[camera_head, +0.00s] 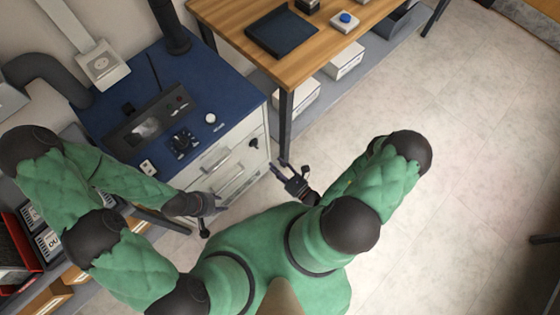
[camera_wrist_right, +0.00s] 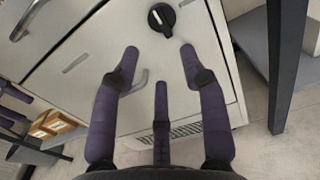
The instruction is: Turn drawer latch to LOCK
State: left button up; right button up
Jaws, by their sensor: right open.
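The drawer latch is a round black knob (camera_wrist_right: 161,18) with a raised grip, on the pale cabinet front in the right wrist view. It also shows as a small dark knob (camera_head: 254,143) at the cabinet's upper right in the head view. No lettering beside it is legible. My right gripper (camera_wrist_right: 158,50) is open and empty, its purple fingers spread just below the knob in that picture and apart from it. In the head view my right gripper (camera_head: 290,174) is right of the cabinet front. My left gripper (camera_head: 211,205) hangs before the lower drawers; its fingers are unclear.
The cabinet has a blue top (camera_head: 217,82) with a control panel (camera_head: 150,122) and drawer handles (camera_head: 216,155) on its front. A wooden table (camera_head: 345,40) with a dark leg (camera_head: 285,125) stands close to the right. Open floor (camera_head: 470,150) lies further right.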

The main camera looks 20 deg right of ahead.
jog(key=shift+s+d, duration=0.25)
jog(key=shift+s, duration=0.45)
jog(key=s+a+r+n+g+y, duration=0.3)
jog(key=s+a+n+g+y, duration=0.55)
jog(key=a+n+g, duration=0.45)
jog(key=s+d+f+n+g+h, duration=0.2)
jog(key=s+d+n+g+h, duration=0.35)
jog(key=n+g, duration=0.35)
jog(key=w+r+n+t+h, duration=0.5)
jog(key=w+n, duration=0.2)
jog(key=w, duration=0.2)
jog(key=shift+d, duration=0.4)
